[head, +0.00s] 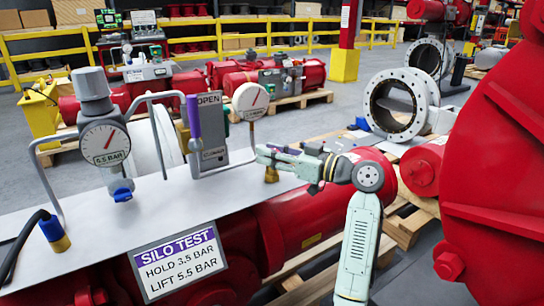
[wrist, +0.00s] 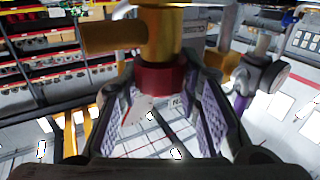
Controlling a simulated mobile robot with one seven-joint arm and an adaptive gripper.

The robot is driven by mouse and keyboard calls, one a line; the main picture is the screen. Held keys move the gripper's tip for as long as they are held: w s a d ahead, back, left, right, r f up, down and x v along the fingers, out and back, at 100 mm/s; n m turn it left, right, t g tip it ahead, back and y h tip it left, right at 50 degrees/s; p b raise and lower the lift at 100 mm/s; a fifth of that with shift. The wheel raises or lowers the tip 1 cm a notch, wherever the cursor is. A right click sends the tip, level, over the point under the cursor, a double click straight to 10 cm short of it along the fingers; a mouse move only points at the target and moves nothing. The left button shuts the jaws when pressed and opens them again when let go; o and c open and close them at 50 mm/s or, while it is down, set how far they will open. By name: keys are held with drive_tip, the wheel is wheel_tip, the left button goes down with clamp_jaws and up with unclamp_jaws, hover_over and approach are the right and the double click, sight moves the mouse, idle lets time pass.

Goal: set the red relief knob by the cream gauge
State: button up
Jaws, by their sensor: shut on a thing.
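The red relief knob (wrist: 162,78) sits under a brass fitting (wrist: 160,35) in the wrist view. My gripper (wrist: 160,98) is shut on it, with a purple-lined finger pad on each side. In the head view my gripper (head: 266,157) reaches in from the right beside a brass part (head: 271,175); the red knob is hidden there. A pale gauge (head: 251,101) with a red needle stands just above my gripper, its scale too small to read. Part of a pale dial (wrist: 135,110) with a red needle shows between my fingers.
A larger gauge (head: 105,143) marked in BAR stands at the left of the grey plate (head: 150,200). A lever with a purple grip (head: 194,117) stands by an OPEN panel (head: 210,120). A sign (head: 178,262) reads HOLD 3.5 BAR, LIFT 5.5 BAR. A large red body (head: 500,150) fills the right.

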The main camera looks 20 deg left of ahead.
drive_tip(key=shift+g, duration=0.3)
drive_tip(key=o, duration=1.2)
drive_tip(key=shift+c, duration=0.2)
drive_tip(key=s+d, duration=0.1)
drive_tip(key=d, duration=0.6)
drive_tip(key=shift+d, duration=0.2)
